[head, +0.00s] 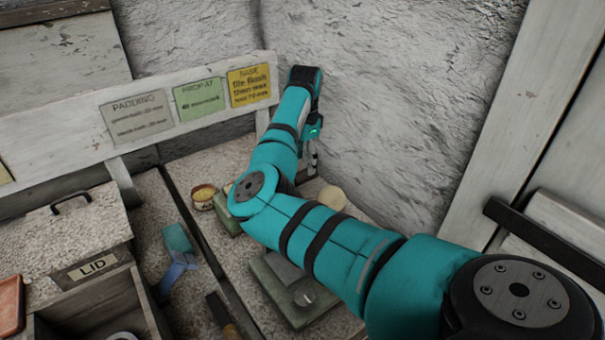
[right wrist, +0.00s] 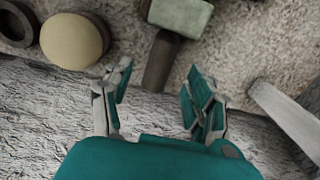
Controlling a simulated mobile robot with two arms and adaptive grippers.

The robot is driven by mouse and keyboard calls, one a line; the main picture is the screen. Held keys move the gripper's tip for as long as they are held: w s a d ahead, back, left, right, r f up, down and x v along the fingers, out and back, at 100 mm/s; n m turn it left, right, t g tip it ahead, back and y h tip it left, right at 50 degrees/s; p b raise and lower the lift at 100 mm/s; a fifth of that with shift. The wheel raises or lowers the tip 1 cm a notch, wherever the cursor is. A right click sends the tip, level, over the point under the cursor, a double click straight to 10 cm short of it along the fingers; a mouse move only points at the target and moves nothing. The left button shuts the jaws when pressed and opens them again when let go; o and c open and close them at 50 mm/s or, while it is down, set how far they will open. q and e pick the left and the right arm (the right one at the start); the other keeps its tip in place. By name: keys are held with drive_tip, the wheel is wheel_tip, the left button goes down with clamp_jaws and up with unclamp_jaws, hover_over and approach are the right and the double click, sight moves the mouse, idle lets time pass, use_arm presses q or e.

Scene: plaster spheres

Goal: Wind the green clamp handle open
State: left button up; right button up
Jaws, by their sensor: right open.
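No clamp handle can be made out for certain. In the right wrist view, a pale green block (right wrist: 180,14) with a dark round bar (right wrist: 160,62) lies ahead of my right gripper (right wrist: 158,88). The gripper is open and empty, and the bar's end points toward the gap between its fingers, apart from them. A green block (head: 228,215) shows partly behind the arm, and a green-grey base (head: 266,287) with a metal knob (head: 303,298) sits nearer. My left gripper is out of view.
A tin of yellow stuff (head: 203,196), a teal-ended tool (head: 178,245) and a lidded box (head: 65,235) are left. The rough wall (head: 400,90) is close.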

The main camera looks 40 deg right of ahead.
sight(305, 176)
drive_tip(key=shift+w+f, duration=0.1)
drive_tip(key=shift+f, duration=2.45)
clamp_jaws()
drive_tip(key=shift+r+t+p, duration=0.2)
drive_tip(key=shift+t+p, duration=0.5)
drive_tip(key=shift+p, duration=0.55)
drive_tip(key=shift+s+t+p, duration=0.25)
drive_tip(key=shift+t+p, duration=0.45)
drive_tip(key=shift+p, duration=0.1)
drive_tip(key=shift+f+t+h+p, duration=0.25)
drive_tip(key=shift+t+p, duration=0.35)
drive_tip(key=shift+t, duration=0.5)
drive_tip(key=shift+s+t, duration=0.1)
drive_tip(key=shift+t, duration=0.8)
drive_tip(key=shift+h, duration=0.25)
unclamp_jaws()
